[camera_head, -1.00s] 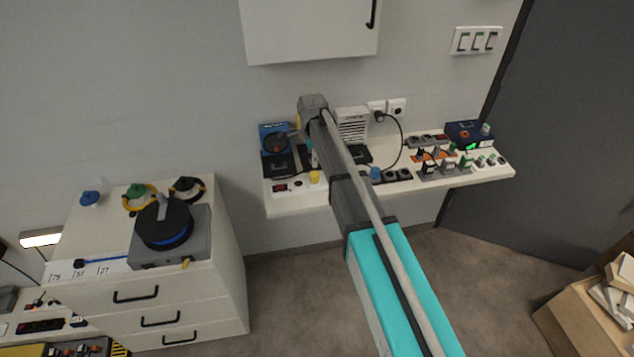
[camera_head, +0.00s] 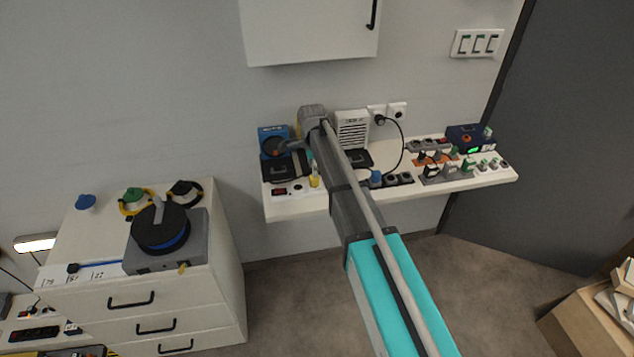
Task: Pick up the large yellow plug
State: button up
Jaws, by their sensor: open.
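The yellow plug (camera_head: 314,181) stands on the white power strip (camera_head: 297,190) at the left end of the wall shelf. Its narrow upper part reaches toward my wrist. My arm crosses the shelf from the lower right and bends down near the wall. My gripper (camera_head: 309,160) is small and partly hidden by my arm, just above and behind the plug in the picture. It is open, and I see nothing held in it. Whether its fingers are around the plug or only close to it I cannot tell.
A blue device (camera_head: 272,133) and black cases stand behind the strip. A white speaker-like box (camera_head: 352,128), a blue plug (camera_head: 375,177) and several sockets and plugs lie to the right. A drawer cabinet (camera_head: 150,305) with a cable reel (camera_head: 160,228) stands at left. A wall cabinet (camera_head: 310,30) hangs above.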

aim_at(314, 181)
jog(key=shift+d+f+b, duration=0.15)
jog(key=shift+f+b, duration=0.6)
jog(key=shift+f, duration=0.1)
jog(key=shift+d+f+b, duration=0.15)
jog(key=shift+f+b, duration=0.6)
jog(key=shift+f, duration=0.05)
jog(key=shift+f+b, duration=0.85)
grip_shut()
